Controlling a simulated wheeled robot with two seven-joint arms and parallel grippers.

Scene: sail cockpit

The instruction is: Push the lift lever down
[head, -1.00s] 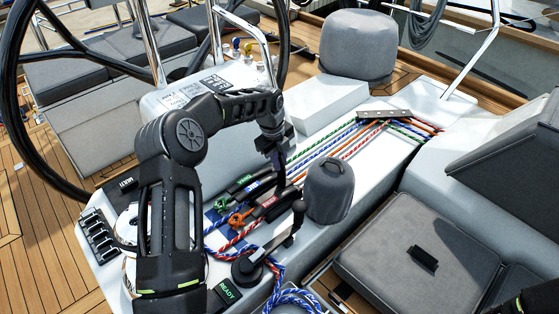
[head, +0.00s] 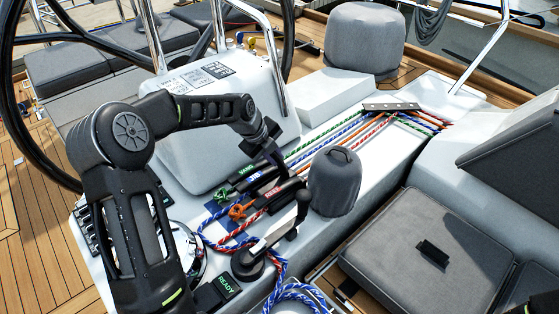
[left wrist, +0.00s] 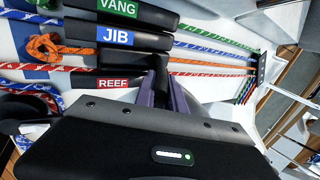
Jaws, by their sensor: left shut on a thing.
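A row of dark clutch levers lies on the white cockpit console. Their labels read VANG (left wrist: 118,5), JIB (left wrist: 115,36) and REEF (left wrist: 113,83). A dark lever (left wrist: 157,66) between JIB and REEF, on the orange rope's line, shows no readable label; by its place I take it as the lift lever. My left gripper (head: 279,161) is low over this row. In the left wrist view its purple fingers (left wrist: 162,92) are shut around this dark lever's end. The gripper body hides part of it, so its exact angle is unclear. My right gripper is not in view.
A winch (head: 248,262) with a raised handle (head: 303,205) stands in front of the clutches. A grey-covered winch (head: 334,180) is close on their right. Coloured ropes (head: 345,128) run back to a deck organiser (head: 391,108). A steering wheel (head: 45,170) is at the left.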

